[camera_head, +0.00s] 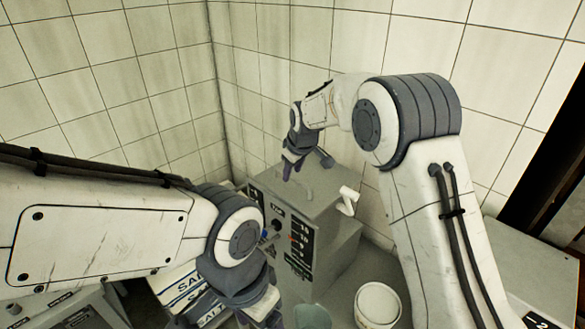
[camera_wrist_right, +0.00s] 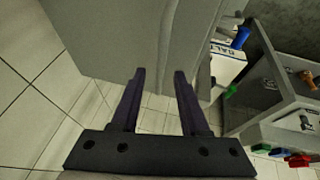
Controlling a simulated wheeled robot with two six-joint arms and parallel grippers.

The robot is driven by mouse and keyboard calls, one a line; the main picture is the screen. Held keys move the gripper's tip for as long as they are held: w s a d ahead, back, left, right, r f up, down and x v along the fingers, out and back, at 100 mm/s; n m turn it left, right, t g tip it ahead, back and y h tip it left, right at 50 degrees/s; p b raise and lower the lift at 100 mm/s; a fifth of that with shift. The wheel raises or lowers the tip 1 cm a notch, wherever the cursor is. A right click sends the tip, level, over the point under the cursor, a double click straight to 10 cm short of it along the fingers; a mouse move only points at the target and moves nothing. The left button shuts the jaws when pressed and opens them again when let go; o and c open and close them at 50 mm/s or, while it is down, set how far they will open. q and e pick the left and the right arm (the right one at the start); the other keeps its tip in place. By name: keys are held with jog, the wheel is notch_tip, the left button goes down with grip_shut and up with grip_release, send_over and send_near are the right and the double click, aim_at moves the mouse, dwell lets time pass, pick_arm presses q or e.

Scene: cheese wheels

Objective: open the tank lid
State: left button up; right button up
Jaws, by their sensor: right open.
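The tank (camera_head: 333,246) is a grey box against the tiled corner, with a dark number scale on its front. Its flat grey lid (camera_head: 322,196) is on top and looks closed, with a thin handle on it. My right gripper (camera_head: 290,172) is over the lid's back-left part, pointing down; contact with the handle cannot be told. In the right wrist view its two dark fingers (camera_wrist_right: 158,78) are apart with nothing between them. A large grey surface (camera_wrist_right: 110,35) lies beyond them. My left arm comes in from the left, but its gripper fingers are not visible.
A white pipe spout (camera_head: 348,200) sticks up at the tank's right. A white bucket (camera_head: 377,304) stands on the floor at front right. Salt bags (camera_head: 185,287) lie left of the tank, partly behind my left arm. Tiled walls close in behind.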

jog(key=shift+w+a+f, duration=0.1)
jog(key=shift+w+f, duration=0.1)
jog(key=shift+f, duration=0.35)
grip_shut()
dwell(1.1)
